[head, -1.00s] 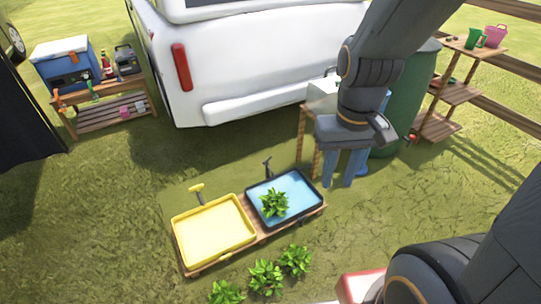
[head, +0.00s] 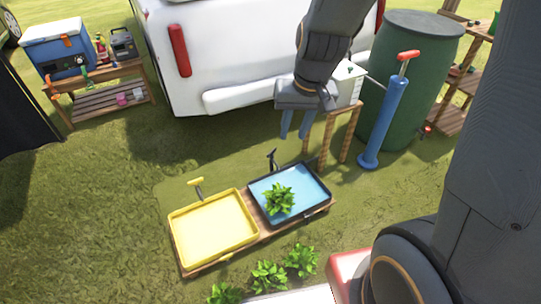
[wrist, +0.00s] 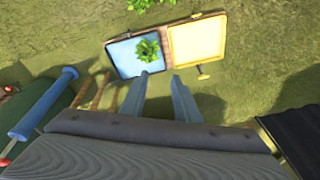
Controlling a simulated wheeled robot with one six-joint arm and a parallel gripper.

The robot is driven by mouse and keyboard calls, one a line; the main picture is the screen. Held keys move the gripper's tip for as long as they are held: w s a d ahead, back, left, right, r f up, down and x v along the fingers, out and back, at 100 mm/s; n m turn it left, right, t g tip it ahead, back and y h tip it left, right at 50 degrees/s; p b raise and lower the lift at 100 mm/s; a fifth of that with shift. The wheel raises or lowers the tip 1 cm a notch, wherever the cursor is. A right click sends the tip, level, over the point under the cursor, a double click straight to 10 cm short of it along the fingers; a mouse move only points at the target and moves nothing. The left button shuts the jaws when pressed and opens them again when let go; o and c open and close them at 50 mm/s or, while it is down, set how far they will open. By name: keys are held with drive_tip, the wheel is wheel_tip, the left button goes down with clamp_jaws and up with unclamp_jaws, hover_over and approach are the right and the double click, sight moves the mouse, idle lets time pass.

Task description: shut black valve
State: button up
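The black valve (head: 272,160) stands at the back edge of a black-rimmed tray with blue inside (head: 318,197), which holds a green leafy plant (head: 279,199). The yellow valve (head: 196,188) stands behind the yellow tray (head: 213,228) to the left. My gripper (head: 293,134) is open and empty, its fingers pointing down, above and slightly right of the black valve in the head view. In the wrist view, the open fingers (wrist: 160,88) reach towards the blue tray (wrist: 120,60). I cannot make out the black valve there; a finger may hide it.
A blue pump (head: 385,125) with a red handle stands by a green barrel (head: 412,75) on the right. A small wooden stand (head: 336,130) is behind my gripper. A white vehicle (head: 235,60) is at the back. Leafy plants (head: 268,276) grow in front; grass lies open left.

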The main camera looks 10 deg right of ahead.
sight(271, 151)
drive_tip(key=w+a+f+m+t+h+b, duration=0.1)
drive_tip(key=w+a+f+t+b, duration=0.1)
drive_tip(key=w+f+b, duration=0.7)
drive_tip(key=w+a+f+m+t+b, duration=0.1)
drive_tip(key=w+a+f+t+b, duration=0.15)
drive_tip(key=w+f, duration=0.8)
drive_tip(key=w+a+f+m+t+h+b, duration=0.15)
drive_tip(key=w+f+b, duration=0.4)
drive_tip(key=w, duration=0.95)
drive_tip(key=w+d+f+m+h+b, duration=0.1)
drive_tip(key=w+f+m+h+b, duration=0.15)
drive_tip(key=f+b, duration=0.5)
drive_tip(key=w+d+f+m+h+b, duration=0.1)
drive_tip(key=w+d+f+h+b, duration=0.2)
drive_tip(key=f, duration=0.8)
drive_tip(key=w+f+m+h+b, duration=0.2)
drive_tip(key=w+f+h+b, duration=0.1)
drive_tip(key=f+b, duration=0.55)
drive_tip(key=shift+t, duration=0.4)
drive_tip(key=x, duration=0.2)
drive_tip(key=b+x, duration=0.1)
drive_tip(key=x, duration=0.5)
drive_tip(key=shift+a+f+b, duration=0.2)
drive_tip(key=shift+f+b, duration=0.15)
drive_tip(key=shift+b, duration=0.05)
clamp_jaws()
